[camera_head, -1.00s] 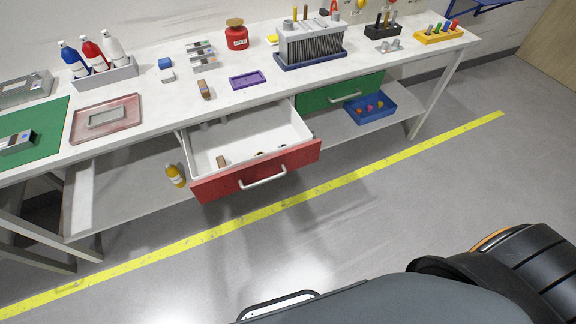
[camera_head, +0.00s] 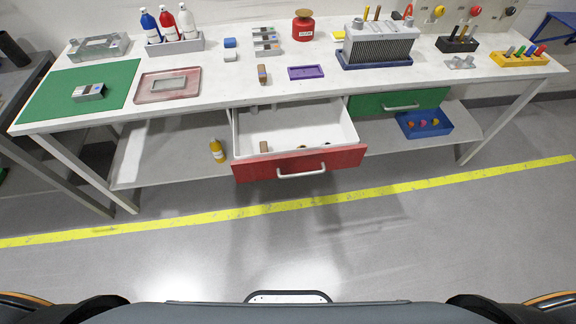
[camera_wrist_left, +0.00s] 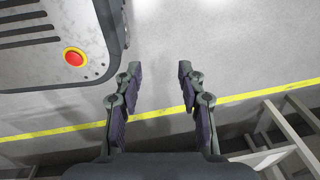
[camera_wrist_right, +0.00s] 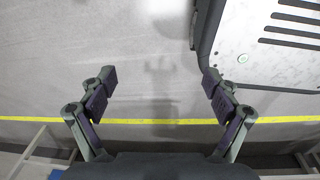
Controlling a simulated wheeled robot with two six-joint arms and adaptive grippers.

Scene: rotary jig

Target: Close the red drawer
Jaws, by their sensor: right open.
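The red drawer (camera_head: 322,160) hangs pulled out from under the white workbench, in the middle of the head view. Its white inside shows, with a brown block and a few small pieces in it. Its pale bar handle (camera_head: 301,172) is on the red front. My left gripper (camera_wrist_left: 158,72) is open and empty over bare floor in the left wrist view. My right gripper (camera_wrist_right: 160,75) is open and empty over bare floor in the right wrist view. Neither gripper shows in the head view, and both are away from the drawer.
A closed green drawer (camera_head: 425,101) is right of the red one. A blue bin (camera_head: 444,129) and a yellow bottle (camera_head: 217,151) stand on the lower shelf. The bench top (camera_head: 212,88) carries bottles, trays and tools. A yellow line (camera_head: 395,189) crosses the clear floor before the bench.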

